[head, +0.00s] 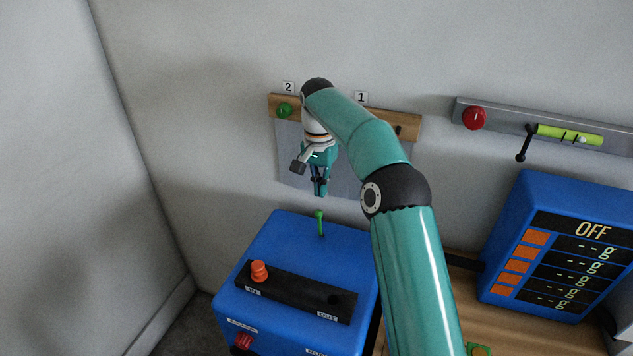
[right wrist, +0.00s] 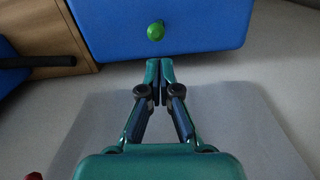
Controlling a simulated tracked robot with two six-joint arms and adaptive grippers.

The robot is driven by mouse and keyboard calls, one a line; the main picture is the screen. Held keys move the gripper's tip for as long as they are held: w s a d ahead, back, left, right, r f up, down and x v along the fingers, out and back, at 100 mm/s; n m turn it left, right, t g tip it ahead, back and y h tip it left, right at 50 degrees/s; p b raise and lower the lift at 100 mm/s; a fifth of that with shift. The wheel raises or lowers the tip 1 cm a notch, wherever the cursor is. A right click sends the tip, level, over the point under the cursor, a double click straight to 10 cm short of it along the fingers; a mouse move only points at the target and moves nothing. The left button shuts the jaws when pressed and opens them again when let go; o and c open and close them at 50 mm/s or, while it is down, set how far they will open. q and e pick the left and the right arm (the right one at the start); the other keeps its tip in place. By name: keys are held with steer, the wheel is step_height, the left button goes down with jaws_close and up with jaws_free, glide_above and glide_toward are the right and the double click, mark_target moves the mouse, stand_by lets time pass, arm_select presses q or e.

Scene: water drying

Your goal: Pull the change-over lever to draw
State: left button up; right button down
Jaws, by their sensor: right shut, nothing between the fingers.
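A blue box (head: 255,235) stands low against the wall. A green lever (head: 320,222) with a round top rises from its upper face near the back edge; its green knob also shows in the right wrist view (right wrist: 155,32). No "draw" marking is readable by it. My right gripper (head: 320,194) points down just above and behind the lever, apart from it. In the right wrist view its fingertips (right wrist: 160,66) are together, empty, near the box's edge. My left gripper is not in view.
An orange knob (head: 259,270) sits in a dark slotted panel on the box, with an "OUT" label at its right end. A wooden rail (head: 410,125) with a green knob (head: 284,110) is on the wall. A blue display (head: 575,235) reading OFF stands right.

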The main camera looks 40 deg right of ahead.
mark_target(318, 217)
steer(key=f, duration=0.5)
steer(key=shift+s+d+f, duration=0.15)
steer(key=shift+s+f, duration=0.15)
steer(key=shift+b, duration=0.3)
steer(key=a+h+b, duration=0.1)
steer(key=b, duration=0.2)
steer(key=s+a+t+h+b, duration=0.1)
steer(key=b, duration=0.3)
steer(key=shift+f+b, duration=0.3)
steer(key=shift+f, duration=0.05)
steer(key=shift+s+a+r+b, duration=0.1)
steer(key=shift+a+b, duration=0.1)
steer(key=shift+b, duration=0.1)
steer(key=shift+s+a+r+h, duration=0.1)
steer(key=shift+s+a+h, duration=0.05)
steer(key=shift+a+h, duration=0.15)
steer(key=shift+a, duration=0.1)
